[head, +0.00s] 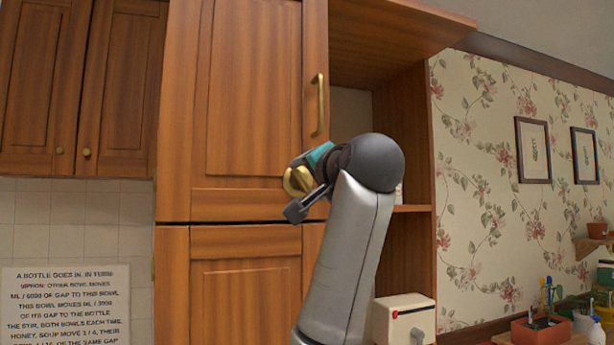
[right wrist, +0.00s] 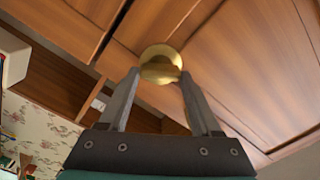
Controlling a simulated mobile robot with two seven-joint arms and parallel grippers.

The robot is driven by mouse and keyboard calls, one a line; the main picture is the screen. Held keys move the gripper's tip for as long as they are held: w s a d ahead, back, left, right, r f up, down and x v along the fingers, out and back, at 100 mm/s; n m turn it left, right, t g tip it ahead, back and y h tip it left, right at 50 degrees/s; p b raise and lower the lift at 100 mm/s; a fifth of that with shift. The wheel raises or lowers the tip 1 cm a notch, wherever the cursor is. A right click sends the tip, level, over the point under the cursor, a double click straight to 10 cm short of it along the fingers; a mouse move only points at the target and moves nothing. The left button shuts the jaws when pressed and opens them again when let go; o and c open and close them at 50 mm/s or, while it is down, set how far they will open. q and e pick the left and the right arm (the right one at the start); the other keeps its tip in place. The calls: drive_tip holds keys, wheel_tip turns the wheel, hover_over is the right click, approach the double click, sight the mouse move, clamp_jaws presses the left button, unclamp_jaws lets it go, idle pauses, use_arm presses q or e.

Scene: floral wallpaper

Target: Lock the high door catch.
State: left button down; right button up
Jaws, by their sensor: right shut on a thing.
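The catch is a round brass knob (head: 297,180) low on the tall upper wooden door (head: 252,90), near its right edge. In the right wrist view the knob (right wrist: 160,54) sits between my fingertips, with a ridge across it. My right gripper (head: 307,187) is shut on this knob, and its fingers (right wrist: 160,74) touch it from both sides. The gripper and wrist partly cover the knob in the head view. The door looks flush with the cabinet front, but I cannot tell whether the catch is locked. My left gripper is not in view.
A brass bar handle (head: 318,105) stands out above the knob. A lower door (head: 245,285) lies beneath, across a narrow gap. Open shelving (head: 412,209) is at the right, with a cream box (head: 402,312) behind my arm. A printed sign (head: 66,304) hangs at the left.

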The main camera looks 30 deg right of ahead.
drive_tip(key=m, duration=0.3)
drive_tip(key=shift+m+p, duration=0.4)
drive_tip(key=shift+f+m+p, duration=0.15)
drive_tip(key=shift+m+p, duration=0.45)
drive_tip(key=shift+m, duration=1.3)
drive_tip(key=o, duration=1.4)
drive_tip(key=shift+b+v, duration=1.65)
drive_tip(key=shift+v, duration=6)
drive_tip(key=shift+d+f, duration=0.1)
drive_tip(key=shift+d, duration=0.1)
